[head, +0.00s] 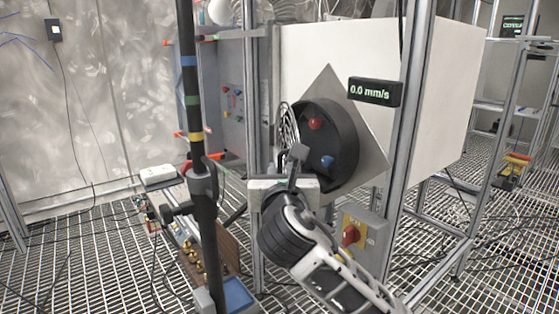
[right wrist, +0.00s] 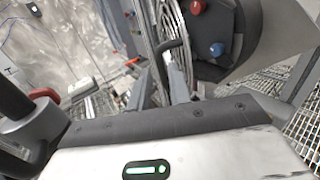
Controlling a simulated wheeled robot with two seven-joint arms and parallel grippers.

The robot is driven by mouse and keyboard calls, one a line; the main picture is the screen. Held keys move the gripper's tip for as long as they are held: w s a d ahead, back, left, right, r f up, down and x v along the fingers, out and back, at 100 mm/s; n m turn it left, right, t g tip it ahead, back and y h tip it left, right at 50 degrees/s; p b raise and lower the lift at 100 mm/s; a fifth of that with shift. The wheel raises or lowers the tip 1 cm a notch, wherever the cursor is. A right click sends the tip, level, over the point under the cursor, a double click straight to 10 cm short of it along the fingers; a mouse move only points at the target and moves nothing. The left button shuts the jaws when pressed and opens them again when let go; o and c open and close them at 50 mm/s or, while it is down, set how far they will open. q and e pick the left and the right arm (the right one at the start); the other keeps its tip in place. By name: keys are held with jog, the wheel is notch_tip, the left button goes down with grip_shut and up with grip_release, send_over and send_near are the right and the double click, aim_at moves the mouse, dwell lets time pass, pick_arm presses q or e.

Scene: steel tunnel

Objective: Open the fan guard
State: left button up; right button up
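The fan guard (head: 289,130), a round wire grille, stands swung out at the left edge of the black round fan housing (head: 345,145). It shows nearly edge-on. The housing's face is uncovered, with a red knob (head: 314,124) and a blue knob (head: 327,161) inside. In the right wrist view the guard (right wrist: 177,22) runs upright left of the knobs, with a dark curved handle (right wrist: 172,44) beside it. My right gripper (head: 290,160) is just below the guard. Its fingers (right wrist: 160,88) look apart, with nothing clearly between them. My left gripper is not in view.
A black pole (head: 187,100) with coloured bands and a clamp stands left of my right arm. A metal upright (head: 408,130) and a display reading 0.0 mm/s (head: 375,92) are at the right. A red rotary switch (head: 350,236) sits below the housing. Cables lie on the grated floor.

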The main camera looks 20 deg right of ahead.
aim_at(280, 163)
jog(key=x, duration=0.7)
jog(key=shift+w, duration=0.15)
